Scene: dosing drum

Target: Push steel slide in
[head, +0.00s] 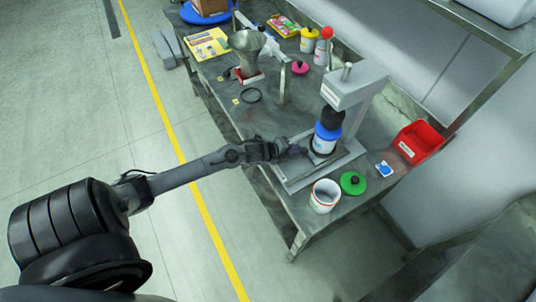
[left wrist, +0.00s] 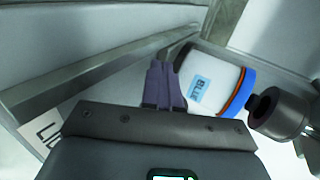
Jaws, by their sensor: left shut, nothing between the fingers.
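A grey press-like station (head: 355,88) stands at the right side of the steel table. A white jar with a blue rim (head: 323,140) sits under its dark head, on the steel slide (head: 304,179) at the station's base. My left gripper (head: 297,151) is shut and empty, low at the left side of the jar. In the left wrist view the closed fingertips (left wrist: 163,84) point toward the jar (left wrist: 205,80), which carries a "BLUE" label, with steel rails (left wrist: 95,70) beside them. I cannot tell whether the fingers touch the slide. My right gripper is not in view.
An open white tub (head: 324,196), a green lid (head: 353,183) and a red bin (head: 419,142) stand near the front right.

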